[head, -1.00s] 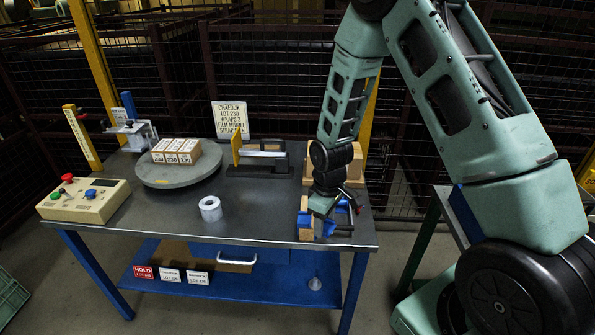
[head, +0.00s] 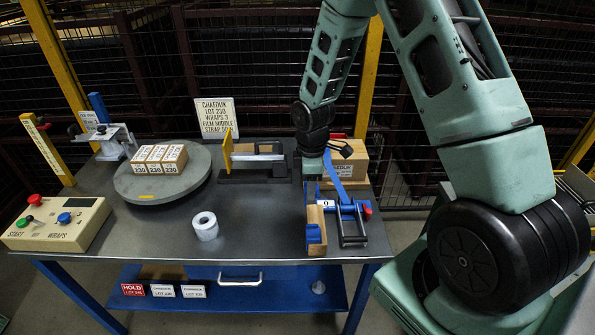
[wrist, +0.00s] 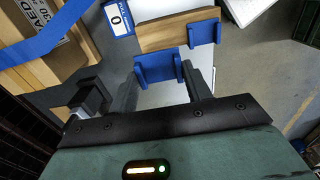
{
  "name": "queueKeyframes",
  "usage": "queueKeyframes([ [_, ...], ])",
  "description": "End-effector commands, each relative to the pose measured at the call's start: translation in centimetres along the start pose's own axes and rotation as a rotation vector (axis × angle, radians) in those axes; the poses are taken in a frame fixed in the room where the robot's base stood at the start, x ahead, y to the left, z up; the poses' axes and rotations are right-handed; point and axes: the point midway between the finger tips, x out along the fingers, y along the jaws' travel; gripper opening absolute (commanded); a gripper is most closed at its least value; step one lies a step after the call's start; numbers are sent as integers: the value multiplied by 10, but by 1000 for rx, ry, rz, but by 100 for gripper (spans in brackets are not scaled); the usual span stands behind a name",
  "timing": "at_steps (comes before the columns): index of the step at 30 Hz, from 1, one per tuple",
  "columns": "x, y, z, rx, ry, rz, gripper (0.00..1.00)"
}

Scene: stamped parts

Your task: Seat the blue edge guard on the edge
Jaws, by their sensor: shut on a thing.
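The blue edge guard (wrist: 158,70) is a small channel-shaped piece between the fingers of my gripper (wrist: 160,88) in the wrist view, which is shut on it. Several small labelled cartons (head: 160,158) sit together on the grey turntable (head: 140,191) at left, with bare upper edges.
A blue strap (head: 335,174) runs to a strapping tool (head: 351,222) beside the carton. A larger box (head: 348,160) stands behind my gripper. A black-based device (head: 253,163), a white tape roll (head: 205,226) and a control box (head: 56,224) also stand on the table.

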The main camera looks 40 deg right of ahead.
Motion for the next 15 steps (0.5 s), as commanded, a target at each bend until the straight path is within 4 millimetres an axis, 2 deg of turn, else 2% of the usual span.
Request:
queueKeyframes([
  [8, 7, 0, 0, 1, 0, 0, 26],
  [15, 23, 0, 0, 2, 0, 0, 26],
])
